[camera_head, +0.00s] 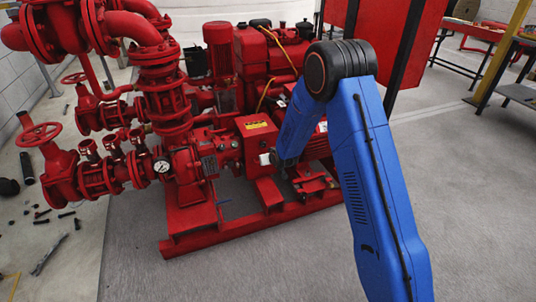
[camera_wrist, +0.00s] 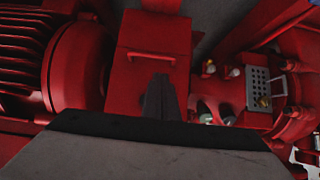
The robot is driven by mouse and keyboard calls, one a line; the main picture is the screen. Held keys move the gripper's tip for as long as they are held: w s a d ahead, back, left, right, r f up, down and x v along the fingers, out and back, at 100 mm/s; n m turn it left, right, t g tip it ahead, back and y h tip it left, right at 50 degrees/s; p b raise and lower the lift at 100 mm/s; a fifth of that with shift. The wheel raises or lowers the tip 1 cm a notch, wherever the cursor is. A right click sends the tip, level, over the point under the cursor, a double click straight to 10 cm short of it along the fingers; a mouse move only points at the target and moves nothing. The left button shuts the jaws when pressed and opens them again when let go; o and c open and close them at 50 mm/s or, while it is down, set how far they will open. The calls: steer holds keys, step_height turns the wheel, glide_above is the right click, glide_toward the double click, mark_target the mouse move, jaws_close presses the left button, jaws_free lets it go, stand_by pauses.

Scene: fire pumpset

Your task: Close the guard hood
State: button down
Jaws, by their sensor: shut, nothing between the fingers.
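The guard hood (camera_head: 257,132) is a red box with a yellow label in the middle of the pumpset. In the wrist view a red boxy cover with a thin bar handle, which looks like the same hood (camera_wrist: 152,35), lies beyond my fingers. I cannot tell how far the hood is open. My gripper (camera_wrist: 160,82) is shut and empty, its dark fingers pointing at the cover just below the handle. Whether they touch it is unclear. In the head view my gripper (camera_head: 284,166) is small and partly hidden beside the hood's right side.
A ribbed red motor (camera_wrist: 30,50) lies left of the cover in the wrist view. Red pipes and valve handwheels (camera_head: 38,135) crowd the left of the head view. The red base frame (camera_head: 235,228) edges the pumpset. Grey floor (camera_head: 470,200) is clear at the right.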

steer(key=w+a+f+t, duration=0.1)
steer(key=w+f+t, duration=0.1)
steer(key=f, duration=0.8)
steer(key=shift+w+a+y, duration=0.15)
steer(key=shift+w+y, duration=0.25)
steer(key=shift+w, duration=0.45)
steer(key=shift+r, duration=0.1)
